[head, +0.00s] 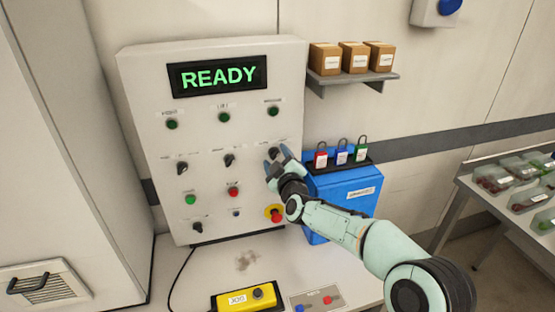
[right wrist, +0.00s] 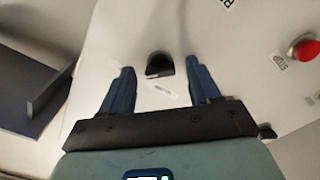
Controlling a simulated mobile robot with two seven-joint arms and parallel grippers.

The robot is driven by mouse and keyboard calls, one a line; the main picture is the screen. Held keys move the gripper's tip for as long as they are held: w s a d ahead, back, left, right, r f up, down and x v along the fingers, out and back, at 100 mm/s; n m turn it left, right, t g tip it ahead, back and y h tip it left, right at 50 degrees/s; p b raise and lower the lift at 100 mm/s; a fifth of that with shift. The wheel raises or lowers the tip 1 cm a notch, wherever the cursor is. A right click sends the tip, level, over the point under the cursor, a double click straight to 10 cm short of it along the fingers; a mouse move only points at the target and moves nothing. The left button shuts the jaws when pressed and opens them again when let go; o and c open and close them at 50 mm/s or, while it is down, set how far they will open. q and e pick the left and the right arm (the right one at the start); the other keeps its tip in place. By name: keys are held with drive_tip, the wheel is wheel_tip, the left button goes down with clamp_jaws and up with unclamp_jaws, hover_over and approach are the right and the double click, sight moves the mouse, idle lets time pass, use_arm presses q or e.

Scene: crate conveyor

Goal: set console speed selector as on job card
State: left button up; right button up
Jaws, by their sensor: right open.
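The light grey console (head: 140,100) stands on the bench and its display (head: 218,75) reads READY in green. Black selector knobs sit in its middle row: a left one (head: 182,167), a middle one (head: 229,160) and a right one (head: 273,152). Their labels are too small to read. My right gripper (head: 272,160) is open at the right knob, partly covering its surroundings. In the right wrist view, a black knob (right wrist: 159,65) lies between the spread blue fingers, apart from both. I cannot make out a job card. My left gripper is not in view.
A red emergency stop (head: 276,215) sits low on the console, below my gripper. A blue box (head: 345,195) with padlocks stands close to the right. A yellow JOG box (head: 245,297) lies on the bench in front. A shelf (head: 352,80) holds cartons.

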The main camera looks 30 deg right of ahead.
drive_tip(key=c, duration=1.1)
drive_tip(key=shift+o, duration=0.3)
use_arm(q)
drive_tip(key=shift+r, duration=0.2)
use_arm(e)
drive_tip(key=shift+n, duration=0.3)
drive_tip(key=n+p, duration=0.2)
drive_tip(key=shift+r+n, duration=0.1)
drive_tip(key=shift+n, duration=0.2)
drive_tip(key=n+p, duration=0.1)
drive_tip(key=n, duration=0.3)
drive_tip(key=shift+n+p, duration=0.3)
drive_tip(key=shift+p, duration=0.1)
drive_tip(key=n+p, duration=0.1)
drive_tip(key=n, duration=0.4)
use_arm(q)
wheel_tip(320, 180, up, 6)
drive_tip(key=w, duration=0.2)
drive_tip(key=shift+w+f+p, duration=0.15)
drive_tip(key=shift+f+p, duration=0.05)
drive_tip(key=shift+p, duration=0.25)
use_arm(e)
drive_tip(key=n, duration=0.5)
